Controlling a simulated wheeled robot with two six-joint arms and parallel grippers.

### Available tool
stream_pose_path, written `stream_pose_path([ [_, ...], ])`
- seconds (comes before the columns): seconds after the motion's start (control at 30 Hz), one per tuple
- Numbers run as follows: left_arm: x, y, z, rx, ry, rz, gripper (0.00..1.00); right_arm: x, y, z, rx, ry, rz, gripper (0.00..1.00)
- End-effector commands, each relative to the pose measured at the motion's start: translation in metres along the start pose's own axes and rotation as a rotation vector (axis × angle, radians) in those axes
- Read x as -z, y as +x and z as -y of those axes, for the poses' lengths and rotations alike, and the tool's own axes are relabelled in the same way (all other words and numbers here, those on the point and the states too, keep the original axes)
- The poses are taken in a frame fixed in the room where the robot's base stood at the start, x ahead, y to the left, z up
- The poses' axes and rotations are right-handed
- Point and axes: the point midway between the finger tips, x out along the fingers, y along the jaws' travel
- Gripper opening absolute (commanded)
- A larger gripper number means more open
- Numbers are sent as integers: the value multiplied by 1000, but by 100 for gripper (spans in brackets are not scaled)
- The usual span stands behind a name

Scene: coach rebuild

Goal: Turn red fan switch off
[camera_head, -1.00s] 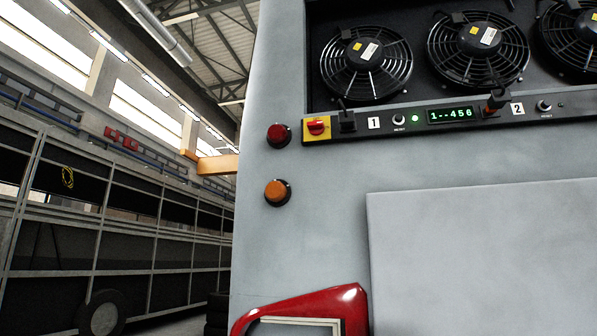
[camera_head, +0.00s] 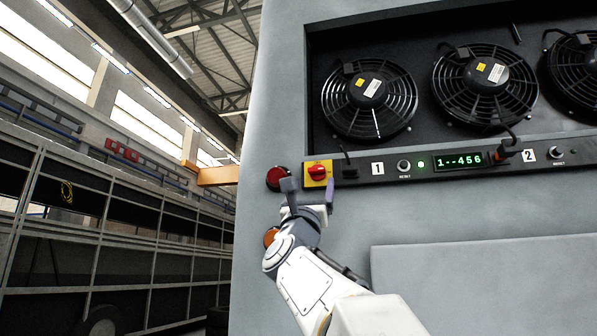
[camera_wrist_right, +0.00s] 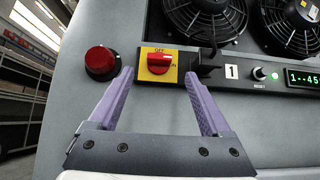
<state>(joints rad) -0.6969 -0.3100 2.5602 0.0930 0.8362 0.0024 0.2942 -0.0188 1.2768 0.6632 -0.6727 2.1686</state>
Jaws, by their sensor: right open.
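The red fan switch (camera_head: 317,172) is a red rotary knob on a yellow plate at the left end of the black control strip. In the right wrist view the red knob (camera_wrist_right: 159,63) lies roughly level, with "OFF" lettered above it and "ON" partly visible at its right. My right gripper (camera_head: 308,192) is open and empty, just below the switch in the head view. In the wrist view its two purple fingertips (camera_wrist_right: 158,75) stand on either side of the yellow plate's lower part. I cannot tell whether they touch it. My left gripper is not in view.
A round red light (camera_head: 279,178) sits left of the switch, and an orange light (camera_head: 270,236) is partly hidden behind my right arm. A black connector (camera_wrist_right: 206,64) with a cable is close right of the switch. Fans (camera_head: 369,98) and a green display (camera_head: 459,161) are farther right.

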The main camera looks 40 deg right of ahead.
Motion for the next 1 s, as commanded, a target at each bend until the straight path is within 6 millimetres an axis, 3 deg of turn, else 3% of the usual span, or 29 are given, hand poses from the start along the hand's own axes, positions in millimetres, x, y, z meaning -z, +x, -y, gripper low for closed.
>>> stream_pose_path([
  [0.03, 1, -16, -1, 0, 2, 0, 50, -5, 16, 0, 0, -3, -1, 82],
  [0.1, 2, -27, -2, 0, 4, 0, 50, -5, 28, 0, 1, -3, -1, 82],
  [0.4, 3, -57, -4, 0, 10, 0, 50, -3, 65, -1, -2, -2, -2, 82],
  [0.87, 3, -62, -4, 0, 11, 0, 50, 0, 72, -1, -3, -2, -1, 82],
  [0.93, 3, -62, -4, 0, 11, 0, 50, 0, 72, -1, -3, -2, -1, 63],
  [1.0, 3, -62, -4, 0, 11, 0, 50, 0, 72, -1, -3, -2, -1, 37],
])
